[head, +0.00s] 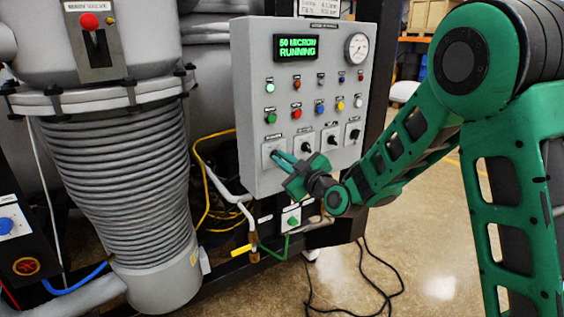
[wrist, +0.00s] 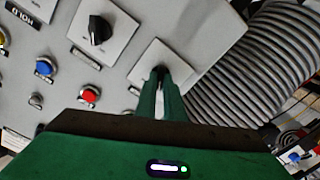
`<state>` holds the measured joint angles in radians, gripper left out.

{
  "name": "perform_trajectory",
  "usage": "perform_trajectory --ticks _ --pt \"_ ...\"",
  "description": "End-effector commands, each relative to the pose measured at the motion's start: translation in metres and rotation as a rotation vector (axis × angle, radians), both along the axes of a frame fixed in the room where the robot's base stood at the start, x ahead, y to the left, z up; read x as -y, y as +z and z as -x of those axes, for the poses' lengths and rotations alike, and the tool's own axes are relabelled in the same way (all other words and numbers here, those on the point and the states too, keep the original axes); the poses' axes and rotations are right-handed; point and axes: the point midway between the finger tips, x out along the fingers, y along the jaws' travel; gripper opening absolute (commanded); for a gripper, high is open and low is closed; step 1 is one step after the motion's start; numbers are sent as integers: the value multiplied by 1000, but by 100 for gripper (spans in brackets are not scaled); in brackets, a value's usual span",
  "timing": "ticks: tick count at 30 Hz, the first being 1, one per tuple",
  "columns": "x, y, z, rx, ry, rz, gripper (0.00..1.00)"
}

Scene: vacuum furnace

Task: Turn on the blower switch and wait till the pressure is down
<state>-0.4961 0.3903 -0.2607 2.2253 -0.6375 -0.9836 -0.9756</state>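The grey control panel (head: 340,100) carries a row of black rotary switches on white plates along its lower part. My gripper (head: 277,156) reaches the leftmost rotary switch, whose white plate (head: 266,147) shows behind the fingers. In the wrist view the two green fingers (wrist: 161,90) are close together, with the dark knob (wrist: 160,72) between their tips. Most of this knob is hidden, and its label is not readable, so I cannot confirm it is the blower switch. The green display (head: 297,47) reads "50 MICRON RUNNING".
The neighbouring switch (head: 306,147) is close on the right. Coloured buttons and lamps sit above, with a round gauge (head: 356,47) at top right. A ribbed grey vessel (head: 120,180) stands left. A yellow valve handle (head: 241,250) and hoses are below.

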Motion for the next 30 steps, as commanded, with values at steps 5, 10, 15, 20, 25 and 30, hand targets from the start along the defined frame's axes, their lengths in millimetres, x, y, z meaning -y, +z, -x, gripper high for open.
perform_trajectory --ticks 5,10,15,20,25,30 --pt "-1 -1 1 -10 2 -10 0" --pt "0 -1 1 -41 2 -56 0" --pt "0 -1 1 -102 2 -146 0" --pt "1 -1 0 -181 0 -262 0" --pt "1 -1 0 -272 1 -397 0" --pt "1 -1 0 -362 1 -529 0"
